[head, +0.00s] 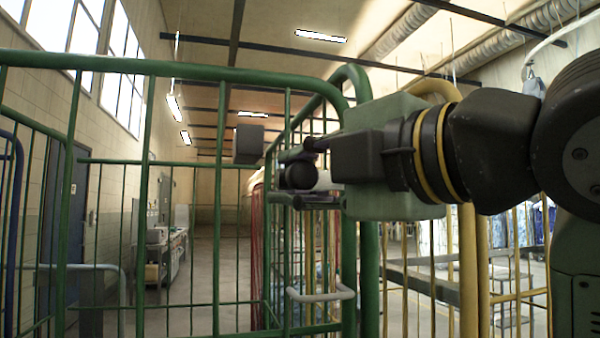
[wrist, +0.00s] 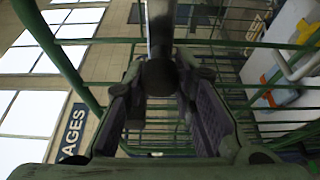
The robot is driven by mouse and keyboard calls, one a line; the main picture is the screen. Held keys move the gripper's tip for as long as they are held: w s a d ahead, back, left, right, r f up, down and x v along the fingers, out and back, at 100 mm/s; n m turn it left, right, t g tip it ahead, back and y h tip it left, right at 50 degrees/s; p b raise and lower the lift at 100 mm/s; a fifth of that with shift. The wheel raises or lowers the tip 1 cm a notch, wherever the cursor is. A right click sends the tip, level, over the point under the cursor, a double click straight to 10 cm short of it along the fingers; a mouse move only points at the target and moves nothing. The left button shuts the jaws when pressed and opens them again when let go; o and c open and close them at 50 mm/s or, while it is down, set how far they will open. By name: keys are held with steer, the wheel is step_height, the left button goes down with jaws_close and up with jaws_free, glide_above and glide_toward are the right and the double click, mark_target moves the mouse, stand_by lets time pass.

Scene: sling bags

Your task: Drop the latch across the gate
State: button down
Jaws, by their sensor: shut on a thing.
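The green barred gate (head: 190,72) stands upright across the left and middle of the head view. My gripper (head: 290,176) is in front of its right end, near the rounded green corner post. It is shut on a dark round knob (head: 299,175), which appears to be the end of the latch. In the wrist view the knob (wrist: 160,77) sits between the two finger pads, and a grey latch bar (wrist: 160,28) runs up from it. A dark grey block (head: 248,145) shows just left of my gripper; I cannot tell whether it joins the latch. My gripper hides part of the latch.
A yellow barred frame (head: 468,270) stands to the right, behind my arm. A pale grey loop handle (head: 320,295) is low on the green bars. Beyond the gate, a clear floor aisle (head: 215,255) runs back past a bench with equipment (head: 160,250) at left.

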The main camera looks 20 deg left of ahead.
steer(key=c, duration=1.3)
jaws_free()
steer(key=shift+f, duration=0.1)
steer(key=v, duration=1.2)
steer(key=shift+d, duration=0.1)
